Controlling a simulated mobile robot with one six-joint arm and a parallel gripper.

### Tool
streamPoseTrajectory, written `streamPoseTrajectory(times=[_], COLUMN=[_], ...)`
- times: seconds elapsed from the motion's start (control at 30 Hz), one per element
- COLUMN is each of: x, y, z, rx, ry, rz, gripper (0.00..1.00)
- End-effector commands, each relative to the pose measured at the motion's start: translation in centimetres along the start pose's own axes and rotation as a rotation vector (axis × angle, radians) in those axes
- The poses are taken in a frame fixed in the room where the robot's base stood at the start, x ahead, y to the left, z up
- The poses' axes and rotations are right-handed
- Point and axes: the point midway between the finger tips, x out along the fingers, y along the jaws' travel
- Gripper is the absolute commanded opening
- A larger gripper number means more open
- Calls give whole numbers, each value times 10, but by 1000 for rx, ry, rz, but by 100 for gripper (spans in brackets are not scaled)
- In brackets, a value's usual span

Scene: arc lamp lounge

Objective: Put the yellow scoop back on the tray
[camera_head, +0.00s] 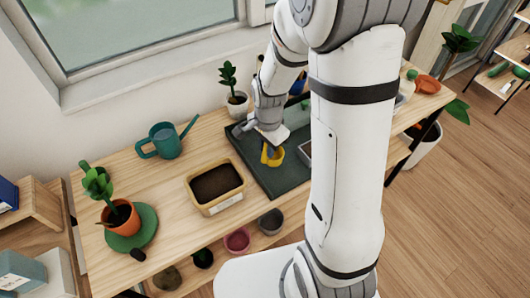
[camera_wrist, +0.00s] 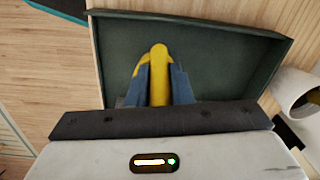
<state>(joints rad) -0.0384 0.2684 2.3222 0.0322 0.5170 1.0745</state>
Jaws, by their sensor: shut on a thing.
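The yellow scoop (camera_head: 276,156) is between the blue fingers of my gripper (camera_head: 268,149), over the dark green tray (camera_head: 246,150) on the wooden bench. In the wrist view, the scoop (camera_wrist: 159,62) runs up between the two fingers, with part of its yellow body showing left of the handle. My gripper (camera_wrist: 162,84) is shut on it. The tray (camera_wrist: 220,55) fills the background there, with its raised rim around the scoop. I cannot tell whether the scoop touches the tray floor. My arm hides part of the tray in the head view.
A soil-filled planter box (camera_head: 216,187) stands left of the tray. A teal watering can (camera_head: 165,140) and a potted plant (camera_head: 236,100) stand towards the window. A terracotta pot (camera_head: 121,217) is at the bench's left end. A white round vessel (camera_wrist: 298,90) is right of the tray.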

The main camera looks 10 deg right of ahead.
Motion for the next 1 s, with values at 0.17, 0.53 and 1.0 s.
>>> streamPoseTrajectory(times=[0.17,0.53,1.0], x=[25,31,32], y=[1,1,1], z=[1,1,1], rx=[-1,-2,-3], ry=[-2,-1,-1], rz=[4,1,1], gripper=[0,0,41])
